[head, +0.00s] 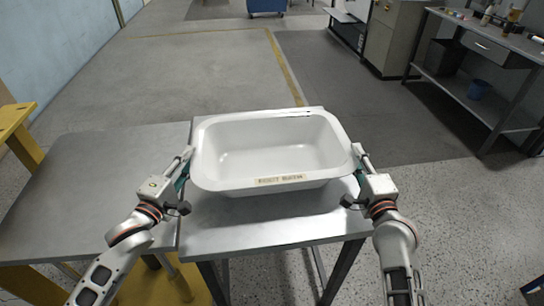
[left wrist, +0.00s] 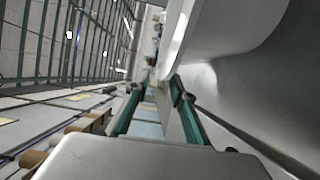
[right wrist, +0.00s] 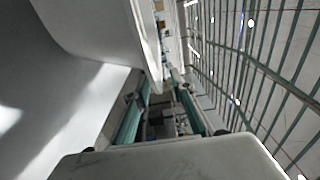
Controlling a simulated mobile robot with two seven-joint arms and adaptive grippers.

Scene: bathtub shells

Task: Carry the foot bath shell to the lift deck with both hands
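The white foot bath shell (head: 265,188) sits upright on a grey metal table (head: 262,230), with a label on its near side. A flat grey deck (head: 85,190), apparently the lift deck, adjoins the table on the left; yellow framework shows below it. My left gripper (head: 188,157) is at the shell's left rim, and my right gripper (head: 359,156) at its right rim. In the left wrist view my fingers (left wrist: 160,85) are apart beside the shell wall (left wrist: 235,75). In the right wrist view the fingers (right wrist: 160,85) are also apart by the wall (right wrist: 95,30). Contact is unclear.
The grey deck is bare. A yellow stand (head: 18,130) is at the far left. A workbench (head: 490,60) with bottles and a grey cabinet (head: 393,38) stand at the back right. A blue cart (head: 267,6) is far back. Floor beyond the table is clear.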

